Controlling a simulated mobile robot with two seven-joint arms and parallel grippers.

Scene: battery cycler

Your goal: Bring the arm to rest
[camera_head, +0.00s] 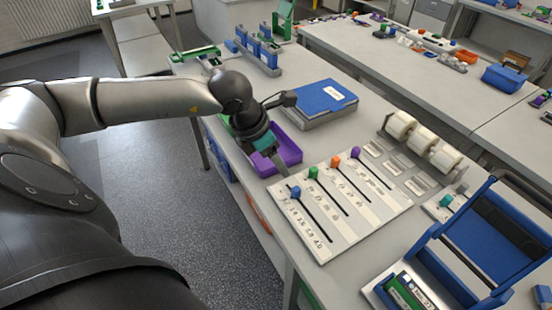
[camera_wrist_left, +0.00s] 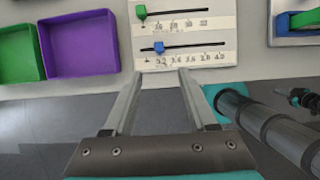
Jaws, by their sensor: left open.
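My left arm (camera_head: 130,100) reaches in from the left of the head view. My left gripper (camera_head: 284,172) points down near the left edge of the slider board, beside the purple bin. In the left wrist view my left gripper (camera_wrist_left: 158,75) is open, with two parallel metal fingers and nothing between them. The fingertips are near the blue slider knob (camera_wrist_left: 159,47); I cannot tell the exact gap. The blue knob (camera_head: 295,192) also shows in the head view at the low end of its slot. My right gripper is not in view.
The white slider board (camera_head: 350,238) has green, orange and purple knobs too. A purple bin (camera_head: 289,150), a blue-topped box (camera_head: 322,98), white rolls (camera_head: 424,140) and a blue-framed device (camera_head: 490,235) stand on the table. Grey floor (camera_head: 205,235) is free at the left.

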